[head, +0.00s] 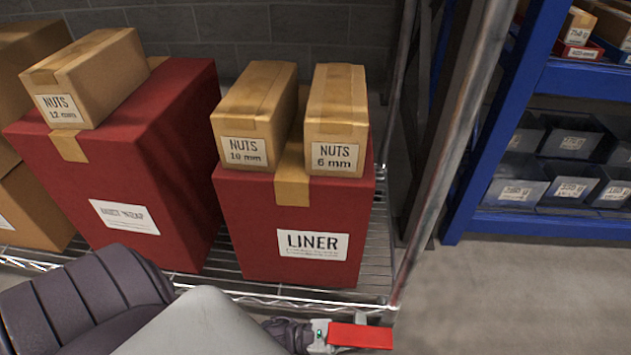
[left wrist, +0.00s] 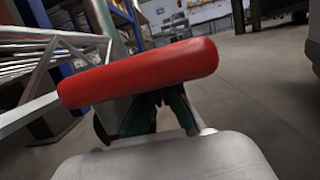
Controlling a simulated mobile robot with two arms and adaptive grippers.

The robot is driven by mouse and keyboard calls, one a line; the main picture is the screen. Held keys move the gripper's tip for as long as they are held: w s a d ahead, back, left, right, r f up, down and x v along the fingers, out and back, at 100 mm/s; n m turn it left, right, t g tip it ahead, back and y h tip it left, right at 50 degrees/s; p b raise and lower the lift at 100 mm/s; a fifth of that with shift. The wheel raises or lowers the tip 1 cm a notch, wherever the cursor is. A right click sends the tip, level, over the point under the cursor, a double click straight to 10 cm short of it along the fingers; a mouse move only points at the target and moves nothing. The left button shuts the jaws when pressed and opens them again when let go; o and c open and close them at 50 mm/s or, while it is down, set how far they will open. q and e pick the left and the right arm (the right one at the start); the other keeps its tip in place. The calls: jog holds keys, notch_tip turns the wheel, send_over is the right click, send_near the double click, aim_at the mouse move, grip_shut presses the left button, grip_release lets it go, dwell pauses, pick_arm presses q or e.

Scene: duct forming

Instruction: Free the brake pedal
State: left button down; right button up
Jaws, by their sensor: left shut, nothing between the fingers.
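My left arm comes in from the left in the head view. My left gripper (head: 320,337) is low at the bottom edge, in front of the wire shelf, and is shut with nothing between its fingers. A red bar (head: 360,336) lies at its tip, pointing right. In the left wrist view the red bar (left wrist: 140,74) crosses in front of the dark fingers (left wrist: 160,110) and hides their ends. I cannot tell whether the bar touches the fingers or what it belongs to. No brake pedal can be made out for certain. My right gripper is not in view.
A wire shelf (head: 345,297) holds a red LINER box (head: 245,235) and another red box (head: 165,185), with brown NUTS boxes (head: 335,105) on top. A blue rack (head: 500,130) with dark bins stands at the right. The floor (head: 530,290) between is clear.

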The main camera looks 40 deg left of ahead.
pick_arm(q)
jog(key=v, duration=0.5)
jog(key=s+a, duration=0.2)
jog(key=a, duration=0.1)
jog(key=s+a, duration=0.2)
jog(key=a, duration=0.1)
jog(key=s+a, duration=0.2)
jog(key=a, duration=0.2)
jog(key=shift+s, duration=0.4)
